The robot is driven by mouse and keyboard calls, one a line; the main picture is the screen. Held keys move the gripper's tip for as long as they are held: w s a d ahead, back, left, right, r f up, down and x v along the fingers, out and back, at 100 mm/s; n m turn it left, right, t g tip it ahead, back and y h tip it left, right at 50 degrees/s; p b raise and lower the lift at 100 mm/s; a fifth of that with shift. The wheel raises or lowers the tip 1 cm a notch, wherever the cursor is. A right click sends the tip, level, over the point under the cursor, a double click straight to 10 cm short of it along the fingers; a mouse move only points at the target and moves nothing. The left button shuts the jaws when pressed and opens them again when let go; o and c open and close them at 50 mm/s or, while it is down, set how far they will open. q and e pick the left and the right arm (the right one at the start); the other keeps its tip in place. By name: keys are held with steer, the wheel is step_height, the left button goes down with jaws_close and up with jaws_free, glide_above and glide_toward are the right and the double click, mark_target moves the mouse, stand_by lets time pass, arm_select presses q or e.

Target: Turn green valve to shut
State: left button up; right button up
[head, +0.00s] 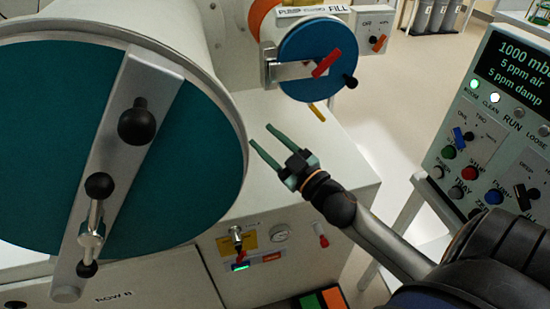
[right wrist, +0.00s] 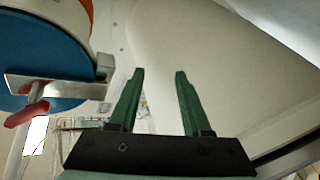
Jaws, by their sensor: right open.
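No valve with a plainly green handle shows. A small metal valve with a red part (head: 238,238) sits on the cabinet front, with a green label (head: 240,267) below it; I cannot tell if it is the green valve. My right gripper (head: 260,134) is open and empty, its green fingers pointing up and left beside the rim of the large teal door. It is above and slightly right of that small valve, apart from it. In the right wrist view the gripper (right wrist: 160,72) has nothing between its fingers. My left gripper is not in view.
The large teal round door (head: 60,130) with a metal bar and black knobs fills the left. A blue round door (head: 318,55) with a red handle (head: 326,63) is at the top. A control panel (head: 500,120) stands at right.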

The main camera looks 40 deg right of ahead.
steer(key=shift+m+g+h, duration=0.6)
steer(key=shift+m+h, duration=0.1)
steer(key=shift+s+f, duration=0.25)
steer(key=shift+f, duration=0.45)
steer(key=shift+s+f, duration=0.25)
steer(key=shift+f, duration=0.5)
steer(key=shift+s+f, duration=0.25)
steer(key=shift+f, duration=0.45)
